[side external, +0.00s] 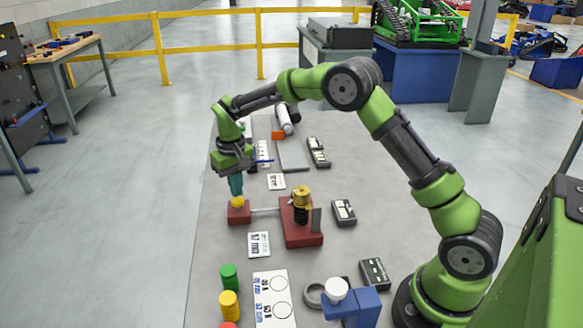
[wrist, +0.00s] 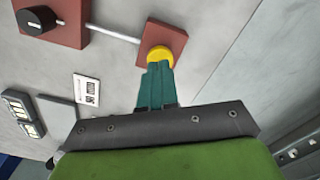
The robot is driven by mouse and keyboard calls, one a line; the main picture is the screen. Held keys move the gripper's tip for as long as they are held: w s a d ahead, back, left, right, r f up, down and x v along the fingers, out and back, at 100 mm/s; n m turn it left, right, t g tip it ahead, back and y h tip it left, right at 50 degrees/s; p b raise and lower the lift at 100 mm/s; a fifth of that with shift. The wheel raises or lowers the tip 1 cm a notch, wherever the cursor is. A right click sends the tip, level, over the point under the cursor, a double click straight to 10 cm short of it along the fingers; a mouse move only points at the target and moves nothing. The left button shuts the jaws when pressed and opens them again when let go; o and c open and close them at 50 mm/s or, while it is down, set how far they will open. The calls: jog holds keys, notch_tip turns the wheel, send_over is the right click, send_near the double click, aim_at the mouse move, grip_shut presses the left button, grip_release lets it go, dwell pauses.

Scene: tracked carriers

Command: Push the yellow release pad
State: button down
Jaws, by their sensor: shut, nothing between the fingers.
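The yellow release pad (side external: 238,201) sits on a small red-brown block (side external: 236,217) near the left edge of the grey table. In the wrist view the pad (wrist: 158,57) shows on its block (wrist: 177,36), partly covered by my fingers. My gripper (side external: 237,192) is shut and empty, pointing down, with its teal fingertips at the top of the pad. In the wrist view the fingertips (wrist: 158,66) overlap the pad's near edge. I cannot tell whether they touch it or how far the pad is pressed.
A rod (side external: 266,211) links the block to a larger red-brown base (side external: 300,236) with a brass and black cylinder (side external: 301,205). Bare table surrounds the pad's left side.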

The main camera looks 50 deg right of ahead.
jog(key=shift+f, duration=0.1)
jog(key=shift+f, duration=1.15)
jog(key=shift+r, duration=2.25)
